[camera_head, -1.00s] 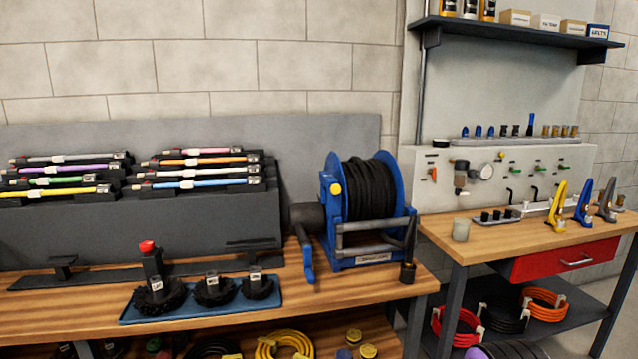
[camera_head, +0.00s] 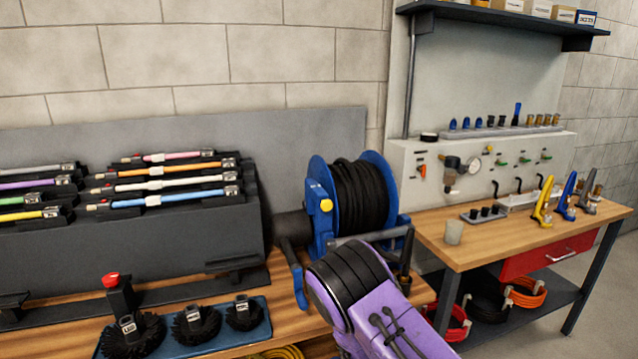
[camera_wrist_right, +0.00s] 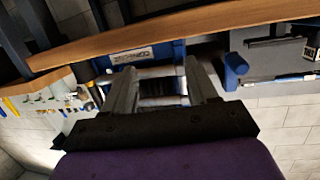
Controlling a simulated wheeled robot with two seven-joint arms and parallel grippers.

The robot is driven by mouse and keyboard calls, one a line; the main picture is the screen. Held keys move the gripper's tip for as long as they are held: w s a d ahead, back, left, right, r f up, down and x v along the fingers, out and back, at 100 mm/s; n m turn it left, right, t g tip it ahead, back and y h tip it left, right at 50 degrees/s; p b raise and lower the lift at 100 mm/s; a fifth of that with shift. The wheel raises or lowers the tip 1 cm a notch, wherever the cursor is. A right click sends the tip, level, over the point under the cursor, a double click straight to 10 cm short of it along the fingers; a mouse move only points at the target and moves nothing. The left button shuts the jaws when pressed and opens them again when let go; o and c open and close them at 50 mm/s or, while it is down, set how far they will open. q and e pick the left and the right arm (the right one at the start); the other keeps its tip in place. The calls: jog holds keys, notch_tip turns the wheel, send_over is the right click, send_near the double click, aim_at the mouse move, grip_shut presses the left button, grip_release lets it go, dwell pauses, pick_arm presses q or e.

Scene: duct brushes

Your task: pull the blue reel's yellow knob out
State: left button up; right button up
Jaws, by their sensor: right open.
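The blue reel (camera_head: 391,183) stands on the wooden bench, wound with black hose (camera_head: 362,195). Its small round yellow knob (camera_head: 326,205) shows on the left side of the frame. A crank with a blue handle (camera_head: 301,288) hangs at the reel's left. My purple right arm comes in from the bottom in front of the reel; its fingers are hidden there. In the right wrist view my right gripper (camera_wrist_right: 165,85) is open and empty, facing the reel's blue base and label plate (camera_wrist_right: 131,55). The knob cannot be made out there. My left gripper is not in view.
A blue tray (camera_head: 187,344) with several black brushes lies left of the arm. A dark rack (camera_head: 200,232) with coloured rods stands behind it. A second bench (camera_head: 483,252) stands at right.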

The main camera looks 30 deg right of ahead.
aim_at(328, 206)
jog(key=w+r+n+t+p, duration=0.15)
jog(key=w+r+t, duration=0.3)
jog(key=r, duration=0.75)
jog(key=w+r+n+t+p, duration=0.1)
jog(key=w+r+t+p, duration=0.3)
jog(key=r, duration=0.8)
jog(key=shift+g+y, duration=0.4)
jog(key=shift+g, duration=0.05)
jog(key=x, duration=0.3)
jog(key=p+x, duration=0.1)
jog(key=x, duration=0.6)
jog(key=shift+w+d+p, duration=0.3)
jog(key=shift+d+p, duration=0.05)
jog(key=shift+w+d+r, duration=0.1)
jog(key=shift+w, duration=0.4)
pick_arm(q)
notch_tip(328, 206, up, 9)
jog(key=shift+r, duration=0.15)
pick_arm(e)
grip_shut()
